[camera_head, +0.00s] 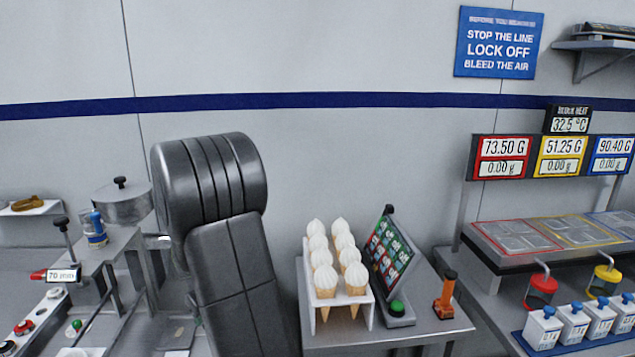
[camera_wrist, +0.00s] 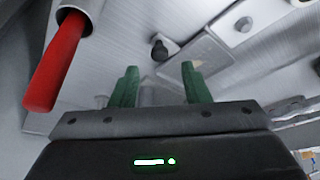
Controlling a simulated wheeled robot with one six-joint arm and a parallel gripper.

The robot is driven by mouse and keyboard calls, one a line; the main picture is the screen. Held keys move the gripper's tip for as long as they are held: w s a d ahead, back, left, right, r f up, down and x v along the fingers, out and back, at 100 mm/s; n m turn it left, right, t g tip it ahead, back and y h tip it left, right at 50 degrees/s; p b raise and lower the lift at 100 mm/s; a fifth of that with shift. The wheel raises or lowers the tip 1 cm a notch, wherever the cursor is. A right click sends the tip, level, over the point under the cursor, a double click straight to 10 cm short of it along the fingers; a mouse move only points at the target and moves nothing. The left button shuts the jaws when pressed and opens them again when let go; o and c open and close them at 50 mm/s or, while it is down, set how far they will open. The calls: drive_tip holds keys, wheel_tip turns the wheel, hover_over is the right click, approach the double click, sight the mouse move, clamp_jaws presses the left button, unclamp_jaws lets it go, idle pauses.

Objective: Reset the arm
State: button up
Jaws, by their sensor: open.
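My arm (camera_head: 225,230) stands in the middle-left of the head view as a thick grey upper link and a lower link. My gripper (camera_wrist: 160,82) shows in the wrist view with two green fingers set well apart. Nothing shows between the fingers. Beyond them is a grey metal surface with a small dark knob (camera_wrist: 160,48). A red rod (camera_wrist: 58,62) with a pale sleeve is at the upper left of the wrist view. The gripper cannot be made out in the head view.
Ice cream cones (camera_head: 326,278) stand in a white rack beside a tilted screen (camera_head: 390,250) and an orange tool (camera_head: 445,295). A metal machine with a lidded pot (camera_head: 122,203) is at the left. Weighing trays (camera_head: 515,238) and bottles (camera_head: 545,325) are at the right.

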drive_tip(key=shift+x, duration=2.2)
drive_tip(key=shift+r, duration=0.15)
drive_tip(key=b+v, duration=0.1)
drive_tip(key=v, duration=1.2)
drive_tip(key=p+x, duration=0.2)
drive_tip(key=x, duration=1.1)
drive_tip(key=shift+a, duration=0.2)
drive_tip(key=a+p, duration=0.2)
drive_tip(key=a, duration=0.2)
drive_tip(key=s+a+p, duration=0.1)
drive_tip(key=a+p, duration=0.1)
drive_tip(key=a, duration=0.3)
drive_tip(key=a+p, duration=0.2)
drive_tip(key=a, duration=0.2)
drive_tip(key=shift+s+a, duration=0.2)
drive_tip(key=shift+s, duration=0.1)
drive_tip(key=shift+a+r, duration=0.25)
drive_tip(key=shift+r, duration=0.05)
drive_tip(key=b+v, duration=0.2)
drive_tip(key=v, duration=1.1)
drive_tip(key=shift+d+b, duration=0.2)
drive_tip(key=shift+b, duration=0.2)
drive_tip(key=shift+s+f, duration=0.1)
